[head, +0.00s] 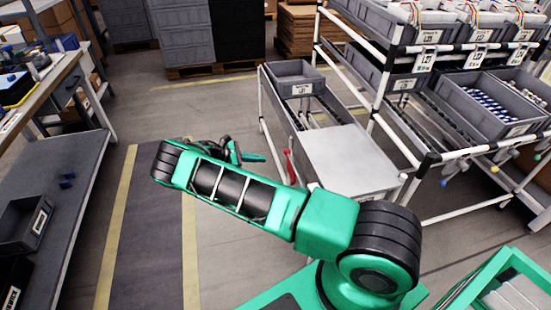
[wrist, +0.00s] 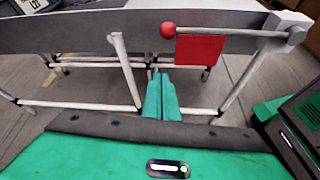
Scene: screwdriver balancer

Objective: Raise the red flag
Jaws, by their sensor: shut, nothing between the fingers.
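The red flag (wrist: 200,49) hangs below a grey rod (wrist: 235,33) in the wrist view. The rod lies about level along the side of a grey rack and has a red ball (wrist: 168,30) on its left end. A grey pivot (wrist: 295,36) is at its right end. In the head view the flag is a small red patch (head: 290,166) on the rack's left side, partly hidden by my arm. My gripper (wrist: 160,75) has its green fingers together and empty, just below and left of the flag in the picture. It also shows in the head view (head: 262,157), left of the rack.
The rack (head: 345,155) has a flat grey top and a grey bin (head: 297,82) at its far end. A shelf with several bins (head: 490,105) stands at the right. A workbench (head: 50,80) is at the left. Floor is open between bench and rack.

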